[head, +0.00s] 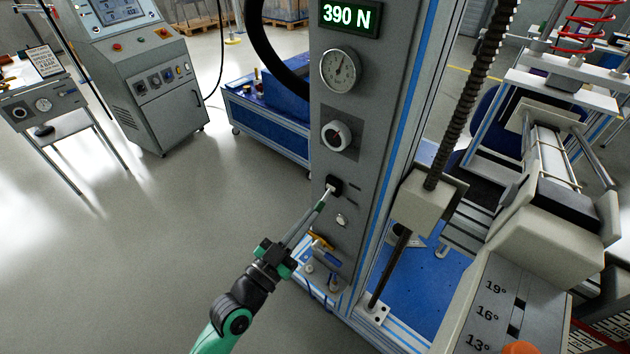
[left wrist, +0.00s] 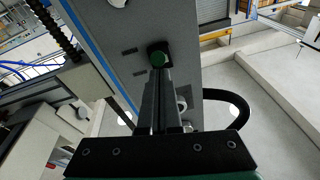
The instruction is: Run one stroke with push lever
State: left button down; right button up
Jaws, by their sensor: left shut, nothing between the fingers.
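My right gripper is not in view.
The panel carries a green "390 N" display (head: 347,17), a round gauge (head: 340,70) and a white knob (head: 336,136). A threaded spindle (head: 470,100) and an angle scale (head: 500,315) stand to the right. A grey console (head: 145,80) stands behind at left. The floor left of my arm is clear.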

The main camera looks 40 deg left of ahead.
pick_arm(q)
notch_tip(320, 180, up, 4)
jog(key=s+p, duration=0.2)
jog(key=p, duration=0.3)
jog(key=d+f+b+v, duration=0.1)
jog(key=b+v, duration=0.4)
jog(key=v, duration=0.5)
jog(key=shift+f, duration=0.3)
jog(key=shift+w, duration=0.2)
